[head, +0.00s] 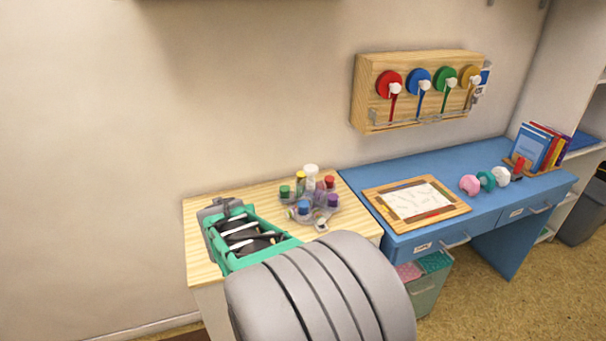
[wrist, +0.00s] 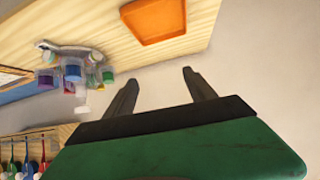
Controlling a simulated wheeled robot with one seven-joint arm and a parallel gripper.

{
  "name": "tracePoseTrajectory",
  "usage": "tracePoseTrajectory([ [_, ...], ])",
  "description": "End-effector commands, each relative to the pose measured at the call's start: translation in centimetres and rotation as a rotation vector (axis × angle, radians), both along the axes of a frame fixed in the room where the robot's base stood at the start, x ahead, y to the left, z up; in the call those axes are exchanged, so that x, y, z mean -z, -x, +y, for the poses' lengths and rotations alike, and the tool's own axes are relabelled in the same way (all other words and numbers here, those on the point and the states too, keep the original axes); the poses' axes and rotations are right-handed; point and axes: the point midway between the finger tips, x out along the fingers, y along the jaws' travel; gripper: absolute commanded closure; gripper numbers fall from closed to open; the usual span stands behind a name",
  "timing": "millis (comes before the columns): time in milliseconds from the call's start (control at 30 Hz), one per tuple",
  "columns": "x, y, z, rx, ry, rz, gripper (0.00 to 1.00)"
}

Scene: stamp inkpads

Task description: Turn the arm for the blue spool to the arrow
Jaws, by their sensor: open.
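The blue spool (head: 416,76) is second from the left on a wooden wall rack (head: 363,92). A white knob (head: 424,85) sits at its front, and a narrow blue strip (head: 420,104) runs down below it. I cannot make out an arrow. In the wrist view the rack is partly in frame at the lower left, turned over, with the blue strip (wrist: 32,152) showing. My gripper (wrist: 160,80) is open and empty, its two dark fingers apart. It is well away from the blue spool and touches nothing I can see.
Red (head: 384,84), green (head: 441,77) and yellow (head: 467,75) spools flank the blue one. A thin rail runs along the rack's lower front. Below stands a blue desk (head: 365,172) with a framed board (head: 378,196). Left is a wooden table (head: 262,190) with bottles; an orange tray (wrist: 152,20) shows.

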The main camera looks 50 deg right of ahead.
Motion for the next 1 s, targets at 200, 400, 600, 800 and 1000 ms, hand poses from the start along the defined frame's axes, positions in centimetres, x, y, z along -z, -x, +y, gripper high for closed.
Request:
tracePoseTrajectory([
  [200, 1.4, 3.4, -19.9, 0.318, 0.333, -0.342, 0.36],
  [400, 0.7, 6.2, -24.5, 0.372, 0.474, -0.444, 0.36],
  [600, 0.5, 4.6, -27.3, 0.375, 0.476, -0.447, 0.36],
  [800, 0.5, 2.7, -30.2, 0.373, 0.476, -0.446, 0.36],
  [1000, 0.6, 2.2, -30.9, 0.372, 0.475, -0.446, 0.36],
])
